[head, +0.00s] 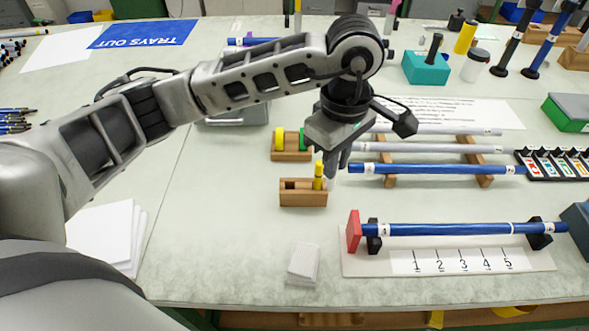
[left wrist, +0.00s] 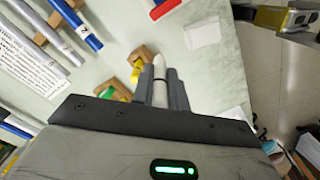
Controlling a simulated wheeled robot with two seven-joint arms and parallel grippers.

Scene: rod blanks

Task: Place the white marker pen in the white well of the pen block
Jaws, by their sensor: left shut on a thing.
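My left gripper (head: 337,160) is shut on the white marker pen (left wrist: 160,68), which stands out between its fingers in the left wrist view. In the head view the fingers hide most of the pen. The wooden pen block (head: 302,199) sits just below and left of the fingertips, and it also shows in the left wrist view (left wrist: 145,52). A yellow marker (head: 318,170) stands upright at the block's right end. The pen appears beside the block's right end; I cannot tell how high it is. The white well cannot be made out. My right gripper is not in view.
A second wooden block (head: 291,156) with yellow and green pieces stands behind. A blue rod (head: 440,229) rests on a numbered fixture at the front right. A white card stack (head: 303,262) lies in front.

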